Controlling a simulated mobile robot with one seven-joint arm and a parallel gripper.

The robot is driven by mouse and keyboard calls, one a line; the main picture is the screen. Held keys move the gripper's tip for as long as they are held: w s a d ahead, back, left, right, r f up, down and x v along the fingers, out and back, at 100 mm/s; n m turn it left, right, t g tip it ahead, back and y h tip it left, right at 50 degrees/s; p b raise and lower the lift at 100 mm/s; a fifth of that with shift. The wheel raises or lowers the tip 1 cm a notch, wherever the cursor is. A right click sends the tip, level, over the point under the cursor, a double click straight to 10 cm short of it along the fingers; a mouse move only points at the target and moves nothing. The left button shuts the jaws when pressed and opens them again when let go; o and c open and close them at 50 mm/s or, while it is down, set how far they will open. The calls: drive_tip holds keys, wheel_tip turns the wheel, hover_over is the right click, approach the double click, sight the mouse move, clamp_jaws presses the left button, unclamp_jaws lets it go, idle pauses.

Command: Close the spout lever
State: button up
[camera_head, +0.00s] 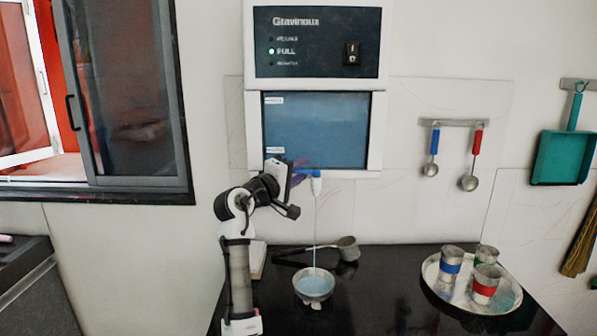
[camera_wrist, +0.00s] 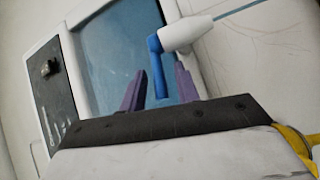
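The white spout (camera_head: 316,186) sticks out below the water tank (camera_head: 315,130), with a blue lever (camera_head: 308,172) on top. A thin stream of water runs from the spout into a small bowl (camera_head: 314,287) on the counter. In the wrist view the spout (camera_wrist: 187,34) and the blue lever (camera_wrist: 157,68) are seen close up, with the stream at the upper right. My gripper (camera_wrist: 158,83) is open, its two purple fingers apart on either side of the lever. I cannot tell whether either finger touches it. In the head view my gripper (camera_head: 300,168) is just left of the spout.
A dark ladle (camera_head: 347,246) lies on the black counter (camera_head: 385,300) behind the bowl. A round metal tray (camera_head: 437,284) with 3 cups stands at the right. Measuring spoons (camera_head: 430,168) and a green dustpan (camera_head: 562,158) hang on the wall.

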clamp_jaws()
drive_tip(key=shift+w+m+g+h, duration=0.3)
drive_tip(key=shift+m+g+h, duration=0.5)
drive_tip(key=shift+g+h, duration=0.15)
drive_tip(key=shift+o, duration=0.6)
unclamp_jaws()
drive_tip(key=b+v, duration=0.4)
drive_tip(key=v, duration=1)
